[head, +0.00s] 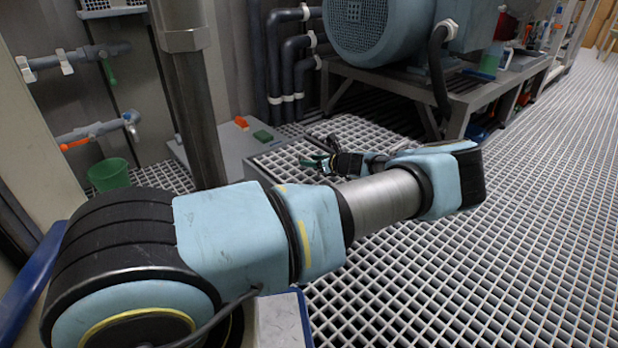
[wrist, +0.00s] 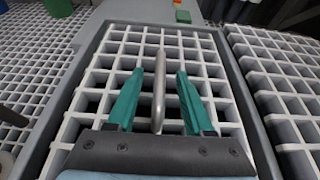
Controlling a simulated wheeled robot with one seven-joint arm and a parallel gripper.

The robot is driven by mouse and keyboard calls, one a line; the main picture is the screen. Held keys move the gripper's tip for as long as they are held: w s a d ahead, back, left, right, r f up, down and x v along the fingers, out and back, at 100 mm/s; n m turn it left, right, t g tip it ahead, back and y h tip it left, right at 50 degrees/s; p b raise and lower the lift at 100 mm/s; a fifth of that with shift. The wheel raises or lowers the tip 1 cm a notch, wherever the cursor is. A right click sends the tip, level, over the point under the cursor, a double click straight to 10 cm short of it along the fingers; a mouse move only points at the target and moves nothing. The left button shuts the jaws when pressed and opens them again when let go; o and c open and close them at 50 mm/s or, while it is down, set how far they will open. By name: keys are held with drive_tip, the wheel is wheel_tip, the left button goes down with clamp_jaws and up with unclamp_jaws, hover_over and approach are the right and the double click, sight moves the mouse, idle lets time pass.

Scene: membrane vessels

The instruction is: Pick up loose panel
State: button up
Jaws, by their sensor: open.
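The loose panel (wrist: 206,52) is a light grey grating square set inside a grey frame in the wrist view. A metal bar handle (wrist: 159,82) stands up from its middle. My gripper (wrist: 159,76) is open, with one green finger on each side of the handle and a gap to both. In the head view my gripper (head: 318,163) is low over the panel (head: 358,130), near its left part. The handle is hard to make out there. I cannot tell how far the fingertips are above the grating.
Orange (head: 241,122) and green (head: 263,135) blocks lie on the grey plate behind the panel. A green bucket (head: 109,174) stands at left. A large blue-grey motor (head: 385,30) sits on a metal stand at the back. A metal post (head: 190,90) rises nearby. Grating floor (head: 520,200) is clear at right.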

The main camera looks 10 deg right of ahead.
drive_tip(key=shift+x, duration=0.85)
clamp_jaws()
drive_tip(key=shift+r, duration=0.1)
idle(0.6)
